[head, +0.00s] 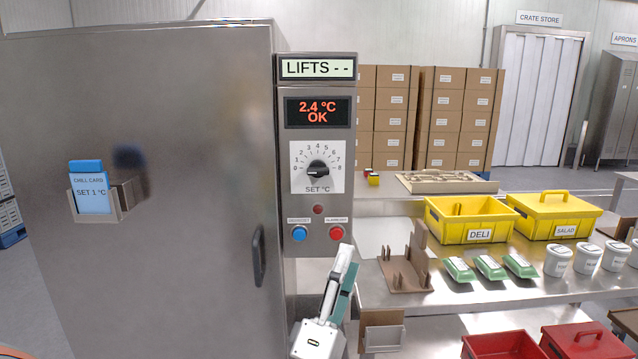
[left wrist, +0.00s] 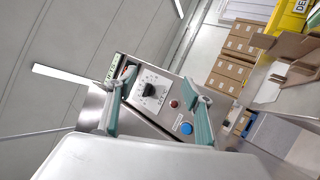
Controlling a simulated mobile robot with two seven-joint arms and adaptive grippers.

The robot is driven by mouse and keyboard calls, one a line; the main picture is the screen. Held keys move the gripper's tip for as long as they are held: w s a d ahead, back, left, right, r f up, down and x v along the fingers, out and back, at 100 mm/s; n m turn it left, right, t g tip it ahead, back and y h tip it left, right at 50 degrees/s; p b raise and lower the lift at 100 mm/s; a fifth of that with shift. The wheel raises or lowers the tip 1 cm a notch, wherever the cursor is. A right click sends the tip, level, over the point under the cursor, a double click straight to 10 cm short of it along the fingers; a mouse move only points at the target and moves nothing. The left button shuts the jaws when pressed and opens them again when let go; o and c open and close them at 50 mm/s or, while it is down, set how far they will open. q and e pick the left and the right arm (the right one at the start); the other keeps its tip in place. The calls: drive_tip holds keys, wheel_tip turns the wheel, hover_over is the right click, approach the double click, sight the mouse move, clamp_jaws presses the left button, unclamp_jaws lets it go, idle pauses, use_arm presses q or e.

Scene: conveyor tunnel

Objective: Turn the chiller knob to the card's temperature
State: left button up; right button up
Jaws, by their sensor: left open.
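The chiller's black knob (head: 318,171) sits on a white dial marked 0 to 8. Its white mark points left, near 0. The blue chill card (head: 91,191) in a holder on the chiller door reads "SET 1 °C". The display (head: 317,112) above the dial reads 2.4 °C OK. My left gripper (head: 345,268) is below the panel, apart from the knob. In the left wrist view the knob (left wrist: 149,90) shows between its two spread green fingers (left wrist: 160,104), with nothing held. My right gripper is not in view.
A blue button (head: 299,233) and a red button (head: 336,233) lie under the dial. The door handle (head: 258,256) stands out at the left. A steel bench to the right holds a brown rack (head: 408,272), green packs and yellow crates (head: 467,218).

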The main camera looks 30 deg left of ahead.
sight(318, 174)
use_arm(q)
drive_tip(key=w+a+r+n+g+y, duration=0.2)
drive_tip(key=w+a+r+n+y, duration=0.1)
drive_tip(key=n, duration=0.5)
drive_tip(key=w+a+r+n+g+y, duration=0.2)
drive_tip(key=w+a+r+n+y, duration=0.1)
drive_tip(key=n, duration=0.5)
drive_tip(key=w+a+r+n+g+y+b, duration=0.1)
drive_tip(key=w+a+r+n+y, duration=0.3)
drive_tip(key=n, duration=0.4)
drive_tip(key=shift+w+a+r+g, duration=0.1)
drive_tip(key=shift+a+r+g, duration=0.2)
drive_tip(key=shift+a+r, duration=0.25)
drive_tip(key=shift+a+r+g, duration=0.3)
drive_tip(key=shift+r, duration=0.4)
drive_tip(key=shift+w+a+r, duration=0.15)
drive_tip(key=shift+w+a, duration=0.1)
drive_tip(key=shift+w, duration=0.2)
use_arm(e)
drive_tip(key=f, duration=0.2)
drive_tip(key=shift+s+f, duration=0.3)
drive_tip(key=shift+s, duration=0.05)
